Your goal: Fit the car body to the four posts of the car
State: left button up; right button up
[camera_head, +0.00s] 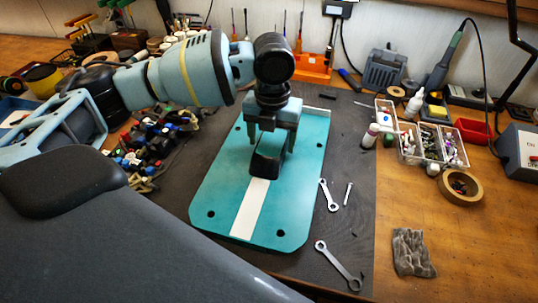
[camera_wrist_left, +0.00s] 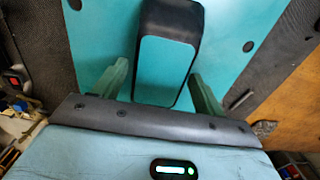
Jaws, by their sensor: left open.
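The car body is a flat teal panel (camera_head: 225,190) with a white stripe, corner holes and a raised black cabin (camera_head: 266,168). It lies over the dark mat in the middle of the head view. The panel (camera_wrist_left: 105,40) and cabin (camera_wrist_left: 168,62) also show in the left wrist view. My left gripper (camera_head: 270,145) is open over the cabin, with its fingers on either side of it. In the left wrist view the gripper (camera_wrist_left: 158,80) shows a gap beside the cabin. The car and its posts are not visible. My right gripper is not in view.
Wrenches (camera_head: 338,265) and a bolt (camera_head: 348,195) lie right of the panel on the mat (camera_head: 345,130). A grey rag (camera_head: 410,252), tape roll (camera_head: 460,187) and parts trays (camera_head: 432,145) stand farther right. Small clutter (camera_head: 150,150) lies at left.

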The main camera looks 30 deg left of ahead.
pick_arm(q)
jog(key=c, duration=0.7)
jog(key=shift+c, duration=0.2)
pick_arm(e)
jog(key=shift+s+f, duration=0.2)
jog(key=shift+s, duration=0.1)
pick_arm(q)
jog(key=shift+r, duration=0.1)
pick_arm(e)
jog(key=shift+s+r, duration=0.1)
pick_arm(q)
jog(key=shift+r, duration=0.1)
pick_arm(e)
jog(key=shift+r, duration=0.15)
pick_arm(q)
jog(key=shift+r+p, duration=0.3)
jog(key=shift+p, duration=0.15)
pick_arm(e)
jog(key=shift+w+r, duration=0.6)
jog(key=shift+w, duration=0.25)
pick_arm(q)
jog(key=shift+r, duration=0.1)
